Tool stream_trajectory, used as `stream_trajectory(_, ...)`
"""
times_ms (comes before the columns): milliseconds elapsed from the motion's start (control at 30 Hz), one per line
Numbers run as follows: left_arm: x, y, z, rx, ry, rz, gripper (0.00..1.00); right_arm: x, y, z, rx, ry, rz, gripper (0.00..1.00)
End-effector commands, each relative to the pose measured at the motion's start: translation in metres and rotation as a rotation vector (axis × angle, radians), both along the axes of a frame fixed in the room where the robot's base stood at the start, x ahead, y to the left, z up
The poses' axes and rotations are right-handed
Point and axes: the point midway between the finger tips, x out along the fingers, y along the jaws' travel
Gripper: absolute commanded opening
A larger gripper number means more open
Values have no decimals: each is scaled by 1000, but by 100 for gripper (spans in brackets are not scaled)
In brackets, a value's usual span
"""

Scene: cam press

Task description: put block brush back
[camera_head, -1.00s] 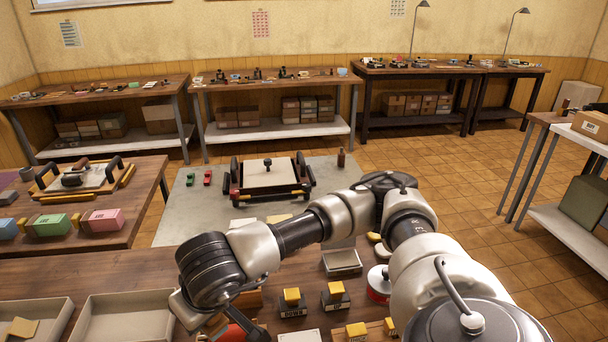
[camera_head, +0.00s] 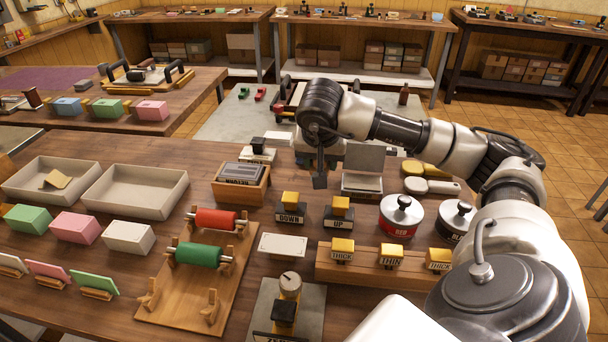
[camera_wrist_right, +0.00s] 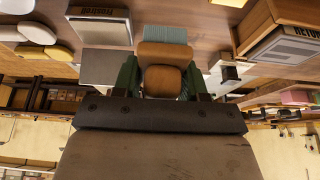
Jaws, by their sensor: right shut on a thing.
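My right gripper (camera_head: 319,180) hangs above the back part of the near table, behind the DOWN and UP stamps. In the right wrist view my right gripper (camera_wrist_right: 160,85) is shut on the block brush (camera_wrist_right: 164,54), which has a brown wooden body and teal bristles. The brush is held between the two dark green fingers. In the head view I cannot make out the brush, which the wrist and fingers seem to hide. My left gripper is not in view.
Close by are the DOWN stamp (camera_head: 290,209), the UP stamp (camera_head: 339,212), a wooden box with a RETURN label (camera_head: 241,183), an open ink pad (camera_head: 362,173) and red tin (camera_head: 401,215). A roller rack (camera_head: 197,285) and empty tray (camera_head: 135,190) stand left.

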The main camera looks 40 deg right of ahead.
Motion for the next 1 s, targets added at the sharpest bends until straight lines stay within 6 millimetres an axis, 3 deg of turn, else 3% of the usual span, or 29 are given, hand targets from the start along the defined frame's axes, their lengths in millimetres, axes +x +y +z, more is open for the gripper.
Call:
stream_trajectory(200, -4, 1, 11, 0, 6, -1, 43, 48, -17, -29, 4, 5, 1, 20)
stream_trajectory(400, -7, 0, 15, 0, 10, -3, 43, 81, -31, -51, 3, 1, 1, 20)
stream_trajectory(633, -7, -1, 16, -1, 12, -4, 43, 91, -35, -62, -1, 3, 4, 20)
stream_trajectory(867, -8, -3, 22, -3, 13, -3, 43, 90, -35, -93, 1, 5, 5, 20)
stream_trajectory(1000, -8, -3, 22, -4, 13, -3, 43, 90, -35, -98, -1, 0, 5, 20)
